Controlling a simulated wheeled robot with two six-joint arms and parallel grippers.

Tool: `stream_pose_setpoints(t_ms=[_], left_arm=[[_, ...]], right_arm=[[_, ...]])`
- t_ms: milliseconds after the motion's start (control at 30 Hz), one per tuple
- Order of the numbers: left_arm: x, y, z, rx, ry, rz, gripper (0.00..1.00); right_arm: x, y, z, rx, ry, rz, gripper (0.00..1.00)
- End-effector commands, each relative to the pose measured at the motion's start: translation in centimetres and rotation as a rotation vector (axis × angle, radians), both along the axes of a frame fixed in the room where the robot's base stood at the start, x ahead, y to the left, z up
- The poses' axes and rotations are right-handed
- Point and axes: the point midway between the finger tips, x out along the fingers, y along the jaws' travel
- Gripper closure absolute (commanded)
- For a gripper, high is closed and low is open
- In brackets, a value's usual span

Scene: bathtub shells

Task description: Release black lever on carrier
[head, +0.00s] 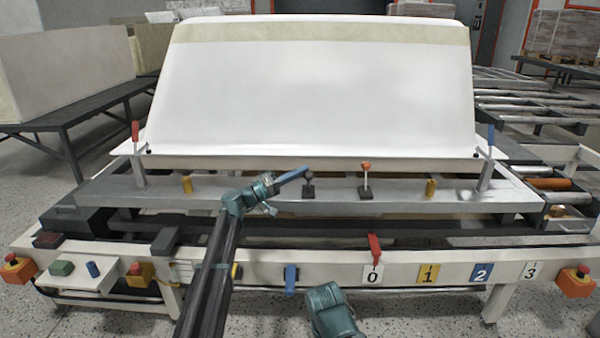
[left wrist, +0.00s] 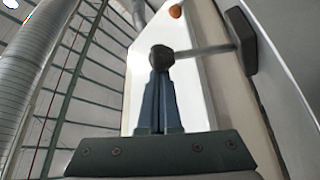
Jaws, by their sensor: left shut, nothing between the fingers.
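The black lever (head: 309,183) stands on a small black base on the grey crossbeam of the carrier (head: 400,200). In the left wrist view, its round black knob (left wrist: 162,58) is at the tips of the fingers, with its grey rod running right to the base (left wrist: 241,40). My left gripper (head: 303,171) is shut and empty, its blue fingers pointing right at the knob. The fingertips are at or touching the knob; contact is not clear. The knob partly hides the tips in the wrist view.
A white bathtub shell (head: 320,90) stands behind the beam. An orange-knobbed lever (head: 366,180) is right of the black one. A red lever (head: 135,135) and a blue lever (head: 490,140) stand at the ends. Yellow posts (head: 430,188) and a red handle (head: 374,248) are nearby.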

Motion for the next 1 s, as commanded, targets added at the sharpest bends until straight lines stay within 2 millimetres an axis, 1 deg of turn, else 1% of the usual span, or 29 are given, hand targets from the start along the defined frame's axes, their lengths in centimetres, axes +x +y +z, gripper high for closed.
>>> stream_pose_setpoints(t_ms=[400, 533, 667, 700, 733, 900, 1000], left_arm=[[0.2, 0.0, 0.2, 0.000, 0.001, 0.000, 1.00], [1.3, 0.1, 1.2, 0.000, 0.001, 0.000, 1.00], [3.2, 0.4, 3.0, 0.000, 0.001, 0.000, 1.00], [2.6, 1.2, 2.0, 0.000, 0.001, 0.002, 1.00], [2.1, 1.9, 1.5, 0.000, 0.001, 0.003, 1.00], [0.5, 5.0, 0.4, 0.000, 0.001, 0.003, 1.00], [-0.2, 6.5, -0.1, 0.000, 0.001, 0.001, 1.00]], right_arm=[[0.0, 0.0, 0.2, 0.000, 0.000, 0.000, 0.50], [0.0, 0.0, 1.3, 0.000, 0.000, 0.002, 0.50], [0.0, 0.0, 3.0, 0.000, 0.001, 0.006, 0.50], [0.0, 0.0, 2.0, 0.000, 0.001, 0.006, 0.50], [0.0, 0.0, 1.5, 0.000, 0.001, 0.005, 0.50], [0.0, 0.0, 0.4, 0.000, 0.000, 0.002, 0.50], [0.0, 0.0, -0.1, 0.000, 0.000, 0.001, 0.50]])
